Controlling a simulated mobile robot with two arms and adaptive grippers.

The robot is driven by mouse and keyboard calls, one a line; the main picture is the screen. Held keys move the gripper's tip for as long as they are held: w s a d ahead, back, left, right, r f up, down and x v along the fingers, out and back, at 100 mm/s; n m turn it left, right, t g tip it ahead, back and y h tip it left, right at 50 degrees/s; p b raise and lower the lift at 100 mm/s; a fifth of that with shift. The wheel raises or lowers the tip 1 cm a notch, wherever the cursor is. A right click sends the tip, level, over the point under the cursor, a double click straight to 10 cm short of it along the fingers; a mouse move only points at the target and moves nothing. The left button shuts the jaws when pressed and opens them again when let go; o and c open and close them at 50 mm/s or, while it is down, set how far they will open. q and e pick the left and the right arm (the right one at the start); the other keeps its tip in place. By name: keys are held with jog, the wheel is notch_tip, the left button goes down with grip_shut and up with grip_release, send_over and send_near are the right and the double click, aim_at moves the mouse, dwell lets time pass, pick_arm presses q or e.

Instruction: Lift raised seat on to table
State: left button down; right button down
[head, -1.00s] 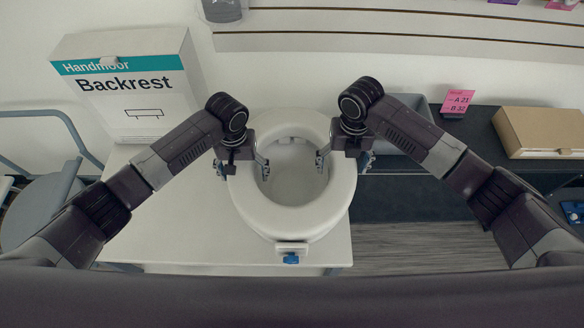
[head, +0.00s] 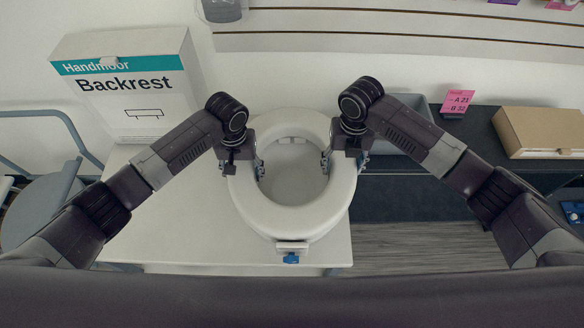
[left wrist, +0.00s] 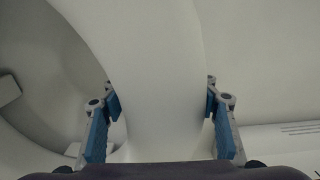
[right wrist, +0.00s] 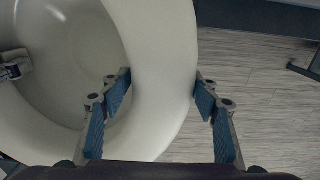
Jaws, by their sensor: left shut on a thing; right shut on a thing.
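The raised seat (head: 293,220), a white ring with a blue knob (head: 291,258) at its front, is over the white table (head: 180,230). I cannot tell whether it rests on the table. My left gripper (head: 241,168) is shut on the left side of the ring, one finger inside the hole and one outside. My right gripper (head: 345,165) is shut on the right side the same way. The ring's left rim (left wrist: 155,70) runs between the fingers in the left wrist view. Its right rim (right wrist: 160,70) does so in the right wrist view.
A Backrest box (head: 130,85) stands at the table's back left. A grey chair (head: 45,200) is at the left. A dark bench (head: 430,190) at the right bears a grey bin (head: 408,135), a pink sign (head: 457,101) and a brown box (head: 543,130).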

aim_at(241, 163)
pick_arm(q)
jog(key=shift+r, duration=0.15)
pick_arm(e)
jog(key=shift+r, duration=0.2)
